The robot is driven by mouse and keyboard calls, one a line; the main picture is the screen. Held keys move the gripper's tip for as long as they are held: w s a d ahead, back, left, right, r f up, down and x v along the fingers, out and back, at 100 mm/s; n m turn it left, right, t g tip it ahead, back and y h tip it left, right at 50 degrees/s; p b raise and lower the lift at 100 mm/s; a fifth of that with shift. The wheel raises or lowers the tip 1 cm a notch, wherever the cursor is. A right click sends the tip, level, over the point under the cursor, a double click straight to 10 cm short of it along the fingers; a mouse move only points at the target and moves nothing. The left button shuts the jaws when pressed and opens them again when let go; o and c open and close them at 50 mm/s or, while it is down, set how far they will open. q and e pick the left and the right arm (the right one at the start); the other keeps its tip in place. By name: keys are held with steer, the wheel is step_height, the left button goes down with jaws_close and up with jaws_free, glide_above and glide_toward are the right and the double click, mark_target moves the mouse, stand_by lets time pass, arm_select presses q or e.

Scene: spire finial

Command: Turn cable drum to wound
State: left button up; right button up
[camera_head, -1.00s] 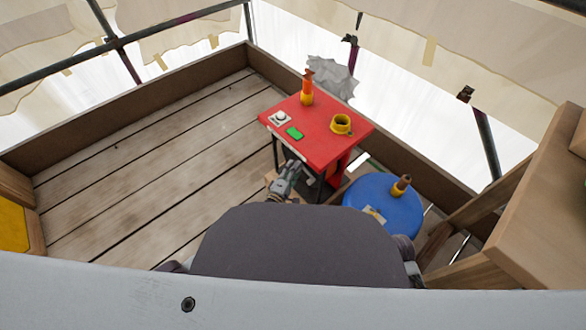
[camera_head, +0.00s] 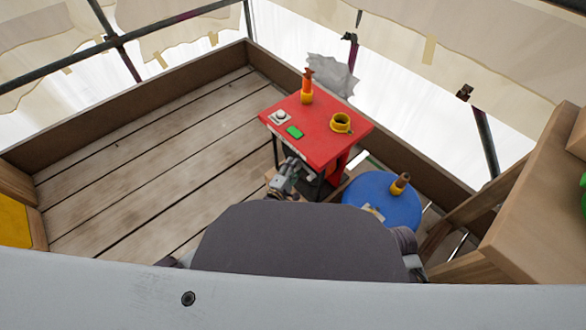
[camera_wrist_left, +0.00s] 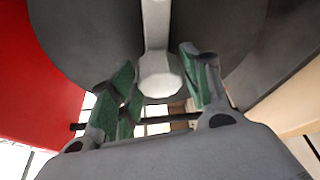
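In the left wrist view a dark grey round disc (camera_wrist_left: 85,45) fills the upper middle. A pale grey bar with a rounded knob (camera_wrist_left: 160,77) runs down across it, and this looks like the drum and its crank. My left gripper (camera_wrist_left: 160,85) is open, with green-padded fingers on either side of the knob. I cannot tell whether the pads touch it. In the head view the left gripper (camera_head: 290,168) is at the near side of the red table (camera_head: 318,140), and the drum is not clearly seen there. My right gripper is not in view.
The red table carries an orange-and-yellow bottle-like item (camera_head: 307,90), a yellow cup (camera_head: 341,122), a white button box (camera_head: 280,117) and a green block (camera_head: 294,132). A blue round drum top (camera_head: 385,208) stands to the right. A wooden bench (camera_head: 535,215) is at far right. Floorboards (camera_head: 130,170) at left are clear.

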arm_select(q)
steer(key=shift+o, duration=0.6)
steer(key=v, duration=1.2)
stand_by(0.4)
stand_by(0.7)
